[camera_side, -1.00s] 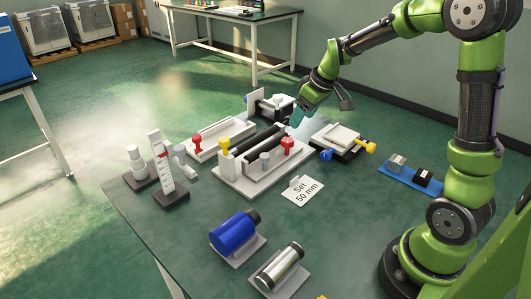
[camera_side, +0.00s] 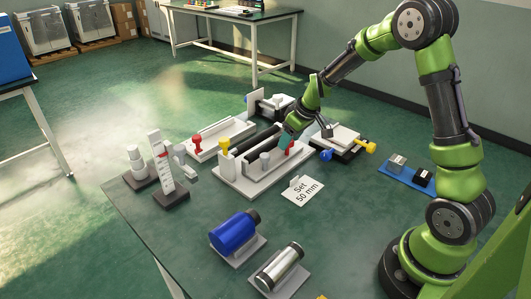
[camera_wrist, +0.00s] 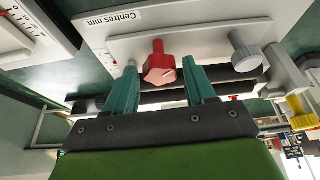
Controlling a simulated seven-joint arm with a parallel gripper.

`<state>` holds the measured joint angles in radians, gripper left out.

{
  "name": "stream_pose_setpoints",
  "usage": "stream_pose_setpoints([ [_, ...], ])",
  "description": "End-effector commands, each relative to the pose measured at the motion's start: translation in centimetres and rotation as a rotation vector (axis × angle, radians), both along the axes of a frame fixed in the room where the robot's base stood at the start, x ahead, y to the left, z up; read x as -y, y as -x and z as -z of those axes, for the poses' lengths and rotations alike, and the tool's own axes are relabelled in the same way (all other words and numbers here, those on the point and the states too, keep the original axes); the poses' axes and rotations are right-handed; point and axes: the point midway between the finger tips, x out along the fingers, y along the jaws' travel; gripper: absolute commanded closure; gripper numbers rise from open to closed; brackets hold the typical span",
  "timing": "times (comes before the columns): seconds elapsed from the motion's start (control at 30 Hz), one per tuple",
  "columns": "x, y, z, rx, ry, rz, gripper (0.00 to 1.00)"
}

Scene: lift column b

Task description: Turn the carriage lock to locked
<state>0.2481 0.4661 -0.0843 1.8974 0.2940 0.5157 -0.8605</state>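A white apparatus (camera_side: 240,185) with dark rails stands on the green table; its edge in the wrist view reads "Centres mm". It carries a red knob (camera_wrist: 159,66), a grey knob (camera_wrist: 245,52) and a yellow knob (camera_side: 225,147). I cannot read which knob is the carriage lock. My gripper (camera_wrist: 160,84) is open with teal fingers. The red knob shows between the fingertips, with gaps on both sides; I see no contact. In the side view, the gripper (camera_side: 286,141) partly hides the red knob (camera_side: 291,150).
A "Set 50 mm" card (camera_side: 303,190) stands in front. A second white fixture with a red knob (camera_side: 197,143) is at left, and a block with yellow and blue knobs (camera_side: 340,138) at right. Blue and silver cylinders (camera_side: 234,232) lie on stands nearer the camera.

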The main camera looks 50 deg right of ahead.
Motion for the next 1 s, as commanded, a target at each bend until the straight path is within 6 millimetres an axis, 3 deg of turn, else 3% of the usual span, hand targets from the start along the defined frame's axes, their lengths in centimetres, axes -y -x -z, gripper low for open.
stream_pose_setpoints([
  [0.03,-0.01,0.01,-0.02,0.000,0.000,0.000,0.53],
  [0.3,0.00,0.01,-0.03,0.000,0.000,0.000,0.91],
  [0.47,-0.15,0.02,-0.02,-0.002,0.001,0.032,0.91],
  [1.0,-0.48,-0.04,-0.02,-0.001,0.001,0.386,0.91],
])
